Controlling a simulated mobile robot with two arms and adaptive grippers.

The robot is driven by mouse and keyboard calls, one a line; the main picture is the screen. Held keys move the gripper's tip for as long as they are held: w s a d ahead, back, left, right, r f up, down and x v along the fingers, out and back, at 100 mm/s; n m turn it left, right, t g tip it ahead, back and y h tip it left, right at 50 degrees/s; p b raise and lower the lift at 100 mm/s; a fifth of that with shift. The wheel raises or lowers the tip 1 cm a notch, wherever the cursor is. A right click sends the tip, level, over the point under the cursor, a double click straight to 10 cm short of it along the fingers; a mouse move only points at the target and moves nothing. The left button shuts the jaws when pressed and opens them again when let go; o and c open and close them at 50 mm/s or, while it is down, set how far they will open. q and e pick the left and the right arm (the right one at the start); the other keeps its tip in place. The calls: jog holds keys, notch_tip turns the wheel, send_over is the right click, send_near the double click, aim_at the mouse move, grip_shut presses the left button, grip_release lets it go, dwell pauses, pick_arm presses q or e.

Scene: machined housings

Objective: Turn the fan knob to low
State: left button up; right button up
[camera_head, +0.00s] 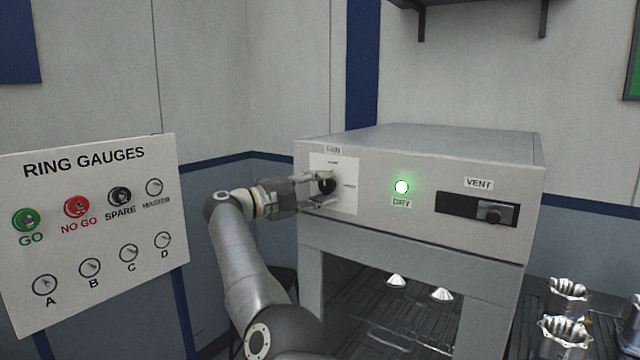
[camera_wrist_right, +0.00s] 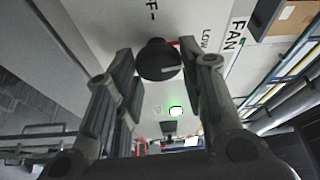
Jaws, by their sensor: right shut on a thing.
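The black fan knob (camera_head: 326,185) sits on a white plate (camera_head: 347,168) at the left of the grey machine's front, under the FAN label. My right gripper (camera_head: 322,188) is around the knob, one finger on each side, shut on it. In the right wrist view the knob (camera_wrist_right: 158,62) lies between the fingertips of the right gripper (camera_wrist_right: 157,58). Lettering ending in "F" and LOW (camera_wrist_right: 205,38) shows beside the knob, with a small red mark near it. The knob's exact setting is hard to tell. My left gripper is out of view.
A lit green DRY lamp (camera_head: 401,187) and a VENT slider (camera_head: 492,212) are right of the knob. A RING GAUGES board (camera_head: 95,225) stands at left. White cone-shaped parts (camera_head: 441,294) lie in the opening below. Metal housings (camera_head: 565,335) stand at right.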

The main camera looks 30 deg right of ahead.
jog(key=shift+r+m, duration=0.1)
jog(key=shift+m, duration=0.5)
jog(key=o, duration=0.7)
jog(key=shift+o, duration=1.4)
jog(key=shift+w+d, duration=0.1)
jog(key=shift+w, duration=0.05)
jog(key=a, duration=0.7)
jog(key=shift+a, duration=0.25)
